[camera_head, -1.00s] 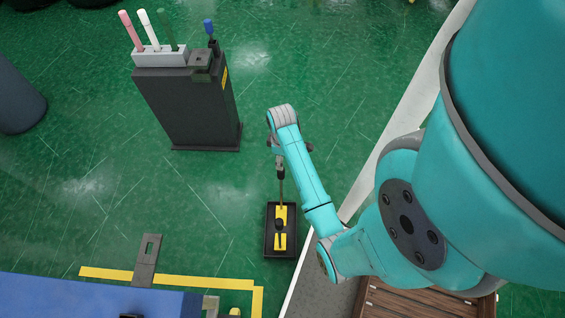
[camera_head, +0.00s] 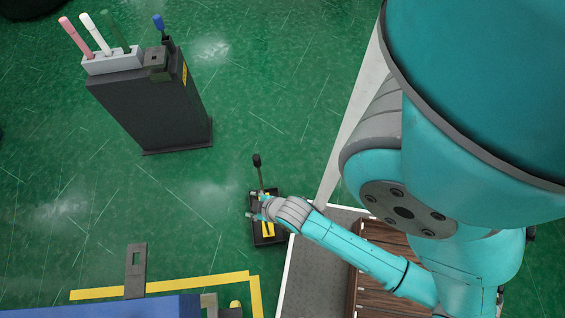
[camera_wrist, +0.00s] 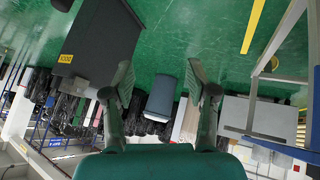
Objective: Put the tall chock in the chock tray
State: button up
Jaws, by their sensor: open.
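My gripper (camera_head: 250,206) is open and empty. In the head view it points left, in front of a black box (camera_head: 256,238) with yellow markings; I cannot tell whether it touches it. In the wrist view my gripper (camera_wrist: 158,75) has its two fingers wide apart with nothing between them. I cannot make out for certain which thing is the tall chock or the chock tray. A small grey-green piece (camera_head: 209,302) and a small yellow piece (camera_head: 235,304) show at the bottom edge, beside a blue surface (camera_head: 150,307); they are partly cut off.
A dark pedestal (camera_head: 160,105) bears a pale rack (camera_head: 112,62) with pink, white and green sticks, and a blue-tipped lever (camera_head: 160,24). A black-knobbed lever (camera_head: 258,161) rises by the black box. Wooden slats (camera_head: 375,275) lie under my arm. Green floor between is clear.

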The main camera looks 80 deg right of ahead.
jog(key=s+a+r+t+y, duration=0.1)
jog(key=s+a+r+t, duration=0.1)
jog(key=r, duration=0.6)
jog(key=s+a+r+t+y, duration=0.1)
jog(key=s+a+r+t, duration=0.2)
jog(key=r, duration=0.4)
jog(key=s+a+r+t+y, duration=0.1)
jog(key=s+a+r+t, duration=0.1)
jog(key=s+a+r, duration=0.2)
notch_tip(320, 180, up, 5)
jog(key=shift+s+a+f+m+t, duration=0.2)
jog(key=shift+s+a+m+t, duration=0.15)
jog(key=shift+s, duration=0.6)
